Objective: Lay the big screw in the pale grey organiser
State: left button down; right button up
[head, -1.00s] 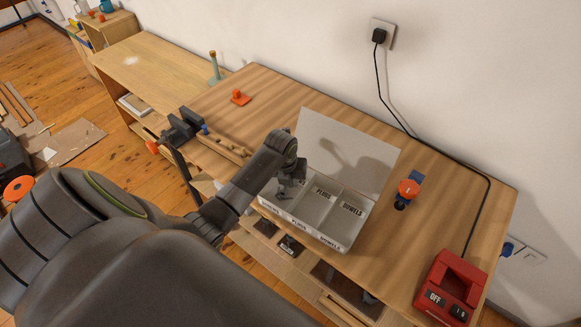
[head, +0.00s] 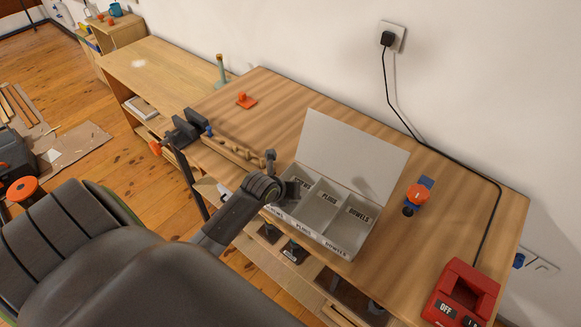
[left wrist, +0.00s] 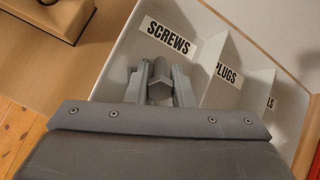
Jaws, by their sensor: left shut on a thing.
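The pale grey organiser (head: 320,212) stands on the workbench with its lid raised. Its compartments are labelled screws, plugs and dowels. It also shows in the left wrist view (left wrist: 212,52). My left gripper (head: 293,192) reaches into the screws compartment at the organiser's left end. In the left wrist view, my left gripper (left wrist: 158,72) is shut on a grey piece, the big screw (left wrist: 160,88), just in front of the screws label. Most of the screw is hidden by the fingers and wrist. My right gripper is not in view.
A vice (head: 187,128) and a wooden rack (head: 232,150) are left of the organiser. An orange-topped item (head: 418,197) is to its right. A red switch box (head: 463,293) with a black cable is at the right end. The bench behind the lid is clear.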

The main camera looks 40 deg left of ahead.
pick_arm(q)
jog(key=shift+s+f, duration=0.15)
jog(key=c, duration=1.2)
grip_release()
jog(key=shift+o, duration=0.2)
jog(key=v, duration=1.7)
jog(key=shift+r+b, duration=0.3)
jog(key=shift+b, duration=0.05)
jog(key=shift+f, duration=0.1)
